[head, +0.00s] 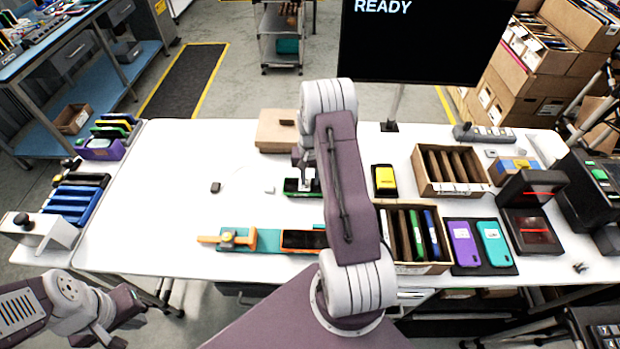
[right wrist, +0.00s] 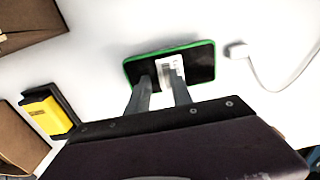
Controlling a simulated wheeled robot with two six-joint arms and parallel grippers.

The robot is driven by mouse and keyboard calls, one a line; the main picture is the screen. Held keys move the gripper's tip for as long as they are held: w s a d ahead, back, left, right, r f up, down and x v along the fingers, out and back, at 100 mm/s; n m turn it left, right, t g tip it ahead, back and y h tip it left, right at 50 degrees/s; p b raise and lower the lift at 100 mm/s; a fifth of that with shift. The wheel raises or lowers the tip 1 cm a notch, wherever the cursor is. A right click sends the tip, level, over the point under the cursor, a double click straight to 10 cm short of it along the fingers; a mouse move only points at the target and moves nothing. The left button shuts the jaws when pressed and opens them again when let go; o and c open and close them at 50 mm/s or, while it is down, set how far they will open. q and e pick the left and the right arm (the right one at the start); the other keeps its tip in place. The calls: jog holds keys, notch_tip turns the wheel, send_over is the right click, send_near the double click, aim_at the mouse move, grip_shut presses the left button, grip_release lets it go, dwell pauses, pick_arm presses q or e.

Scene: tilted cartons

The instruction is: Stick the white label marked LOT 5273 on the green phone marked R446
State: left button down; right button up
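The green phone (head: 290,187) lies flat on the white table, its dark face up with a green rim. It also shows in the right wrist view (right wrist: 205,62). A small white label (right wrist: 163,66) is on or just above the middle of its dark face; contact is not certain. The print on label and phone is too small to read. My right gripper (right wrist: 160,78) is over the phone with its fingers apart; the right finger partly covers the label. It shows in the head view (head: 308,180). My left gripper (head: 122,325) is at the lower left, off the table.
A yellow phone (head: 385,180) on a dark stand and cartons with dividers (head: 420,190) stand right of the phone. A white plug with cable (right wrist: 237,50) lies beside it. A teal fixture (head: 235,238) is in front. The table's left part is mostly clear.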

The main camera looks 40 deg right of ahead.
notch_tip(320, 180, up, 9)
jog(key=b, duration=0.2)
notch_tip(320, 180, up, 6)
jog(key=p, duration=0.7)
send_over(310, 182)
jog(key=shift+b, duration=0.35)
